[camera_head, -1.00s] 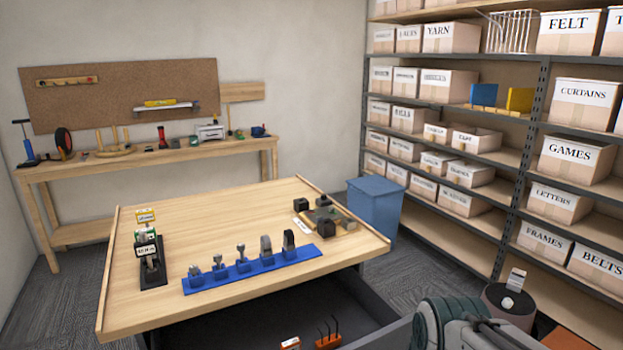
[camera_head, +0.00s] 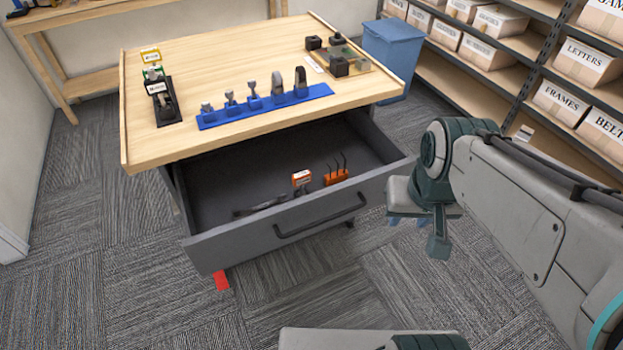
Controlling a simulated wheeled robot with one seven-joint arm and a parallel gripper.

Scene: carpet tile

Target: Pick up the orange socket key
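In the open grey drawer (camera_head: 225,197), an orange block (camera_head: 337,176) holds several thin dark upright prongs. Beside it on the left is a small orange and white item (camera_head: 301,178). Dark elongated items (camera_head: 262,206) lie near the drawer's front wall. I cannot tell for sure which of these is the orange socket key. My arm (camera_head: 540,200) reaches in from the right, and its bent end hangs to the right of the drawer, apart from the orange things. My gripper's fingers cannot be made out clearly.
Above the drawer, the wooden tabletop (camera_head: 205,75) carries a blue strip (camera_head: 210,119) with several grey tools, a black stand (camera_head: 166,110) and dark blocks. A blue bin (camera_head: 392,50) and box shelves stand right. A red piece (camera_head: 221,280) shows on the carpet below the drawer.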

